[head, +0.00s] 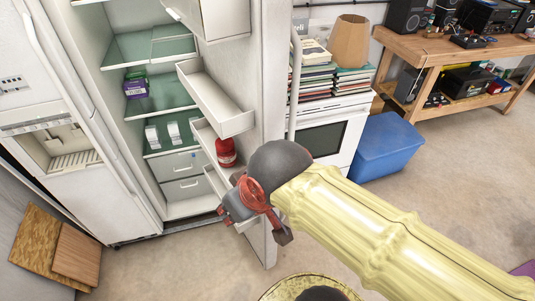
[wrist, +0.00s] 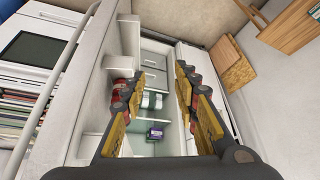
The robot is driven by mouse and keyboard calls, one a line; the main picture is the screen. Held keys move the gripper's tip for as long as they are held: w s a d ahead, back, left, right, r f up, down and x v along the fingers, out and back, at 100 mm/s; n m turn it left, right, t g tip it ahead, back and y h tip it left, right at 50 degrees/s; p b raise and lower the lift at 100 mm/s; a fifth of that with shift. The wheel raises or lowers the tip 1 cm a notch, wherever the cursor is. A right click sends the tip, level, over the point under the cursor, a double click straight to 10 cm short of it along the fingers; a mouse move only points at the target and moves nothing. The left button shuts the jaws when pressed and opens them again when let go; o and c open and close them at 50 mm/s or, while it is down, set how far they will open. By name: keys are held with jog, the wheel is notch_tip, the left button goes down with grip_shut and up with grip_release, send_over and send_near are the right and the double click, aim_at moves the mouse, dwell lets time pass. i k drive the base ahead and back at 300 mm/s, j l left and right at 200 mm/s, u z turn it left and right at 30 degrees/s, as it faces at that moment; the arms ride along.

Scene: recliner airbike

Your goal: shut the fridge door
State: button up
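The white fridge has two side-by-side doors. Its right door (head: 272,75) stands wide open, with shelf bins on its inner face and a long bar handle (head: 295,85) on its outer side. The left door (head: 75,185), with a dispenser, looks shut. My gripper (head: 253,212) is at the lower part of the open door, in front of its bins. In the wrist view my gripper (wrist: 156,80) is open with nothing between its fingers. The door (wrist: 92,75) is left of the fingers there, and the interior shows between them. Contact with the door cannot be told.
A red bottle (head: 226,152) stands in a door bin. A white stove (head: 325,130) with stacked books and a blue bin (head: 385,147) are right of the door. Wooden boards (head: 55,247) lean at lower left. Floor before the fridge is clear.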

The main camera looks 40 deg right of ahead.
aim_at(239, 78)
jog(key=l+u, duration=0.15)
jog(key=l, duration=0.3)
jog(key=k+l+u, duration=0.15)
jog(key=l, duration=0.3)
jog(key=k+l+u, duration=0.15)
jog(key=l, duration=0.3)
jog(key=k+l+u, duration=0.15)
jog(key=l, duration=0.3)
jog(key=i+l, duration=0.1)
jog(key=l, duration=0.35)
jog(key=i+l+u, duration=0.1)
jog(key=l, duration=0.35)
jog(key=k+l+z, duration=0.2)
jog(key=i+l, duration=0.05)
jog(key=i, duration=0.05)
